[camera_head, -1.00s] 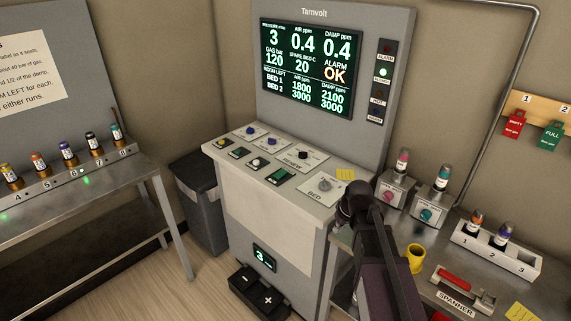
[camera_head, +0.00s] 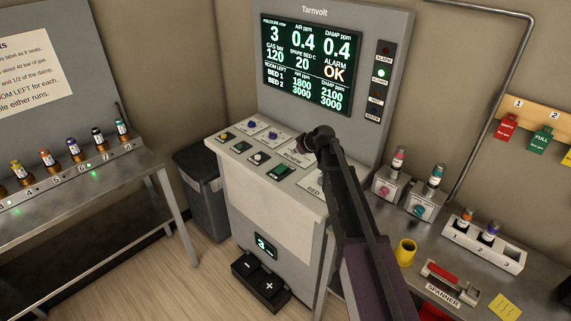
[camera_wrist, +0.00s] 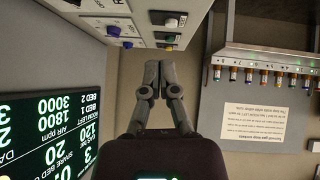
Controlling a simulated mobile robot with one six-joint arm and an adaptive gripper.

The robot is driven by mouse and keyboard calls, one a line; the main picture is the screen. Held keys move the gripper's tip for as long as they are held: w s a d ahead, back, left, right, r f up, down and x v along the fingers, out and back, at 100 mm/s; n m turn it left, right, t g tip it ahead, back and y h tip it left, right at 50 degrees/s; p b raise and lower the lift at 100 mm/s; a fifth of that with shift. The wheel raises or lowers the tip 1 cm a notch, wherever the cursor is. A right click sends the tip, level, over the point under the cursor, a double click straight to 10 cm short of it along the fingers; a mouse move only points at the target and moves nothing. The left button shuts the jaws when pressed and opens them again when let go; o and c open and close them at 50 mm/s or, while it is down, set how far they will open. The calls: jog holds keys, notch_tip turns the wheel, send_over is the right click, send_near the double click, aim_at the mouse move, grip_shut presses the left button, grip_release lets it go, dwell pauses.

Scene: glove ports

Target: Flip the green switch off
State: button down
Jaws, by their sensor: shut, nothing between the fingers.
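Two green switches sit in the front row of the console's sloping panel (camera_head: 224,148). One green switch (camera_head: 241,147) lies between a yellow button and a white button. The other green switch (camera_head: 281,171) is at the right end of that row, close to my arm. The wrist view is upside down and shows a green switch (camera_wrist: 168,38) between the white and yellow buttons, beyond my fingertips. My gripper (camera_wrist: 159,72) is shut and empty, apart from the panel. In the head view my dark wrist hangs over the panel's right part and mostly hides the gripper.
Blue knobs (camera_head: 251,125) stand in the back row, with a yellow button (camera_head: 226,136) and white button (camera_head: 257,158) in front. The display (camera_head: 306,62) rises behind. A side table with a yellow cup (camera_head: 405,252) stands right. A grey bin (camera_head: 200,195) stands left.

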jog(key=shift+f, duration=0.1)
jog(key=b, duration=0.8)
send_over(282, 166)
jog(key=s, duration=0.2)
jog(key=f, duration=0.5)
jog(key=d+f, duration=0.1)
jog(key=f, duration=0.1)
jog(key=shift+w+f, duration=0.15)
jog(key=shift+w, duration=0.1)
jog(key=shift+d+f+b, duration=0.15)
jog(key=shift+f+b, duration=1.35)
jog(key=shift+f, duration=0.25)
jog(key=shift+w+f, duration=0.1)
jog(key=shift+w+f+g+b, duration=0.1)
jog(key=shift+f+g+b, duration=0.2)
jog(key=shift+b, duration=0.1)
jog(key=shift+r, duration=0.1)
jog(key=shift+s, duration=0.2)
jog(key=shift+s+a+r+p, duration=0.25)
jog(key=shift+s+a+p, duration=0.1)
jog(key=shift+s+p, duration=0.1)
